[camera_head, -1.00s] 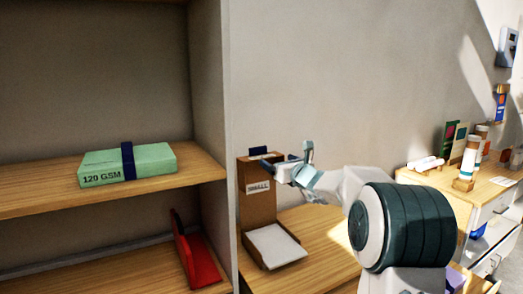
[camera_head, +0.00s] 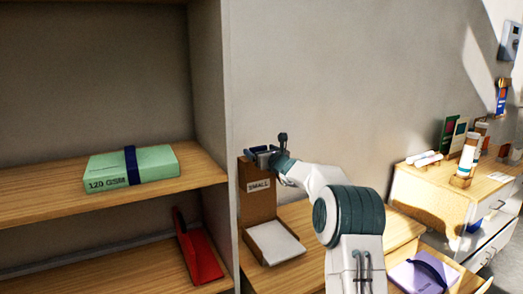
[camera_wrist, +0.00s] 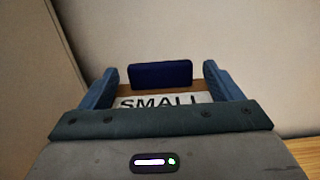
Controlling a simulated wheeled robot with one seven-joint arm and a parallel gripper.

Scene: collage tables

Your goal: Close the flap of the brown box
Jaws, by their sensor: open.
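The brown box (camera_head: 248,240) stands on the wooden table beside the shelf, with white content (camera_head: 276,243) inside. Its flap (camera_head: 257,189) stands upright at the back and bears a label reading SMALL. My gripper (camera_head: 262,154) is at the top edge of the flap. In the wrist view my gripper (camera_wrist: 158,88) has its two blue fingers wide apart, with a dark blue tab (camera_wrist: 161,74) and the flap's label (camera_wrist: 160,101) between them. I cannot tell whether the fingers touch the flap.
A shelf unit (camera_head: 222,120) stands close on the left, holding a green pack (camera_head: 160,164) and a red object (camera_head: 201,256). A cabinet (camera_head: 440,196) with cards and bottles stands at right.

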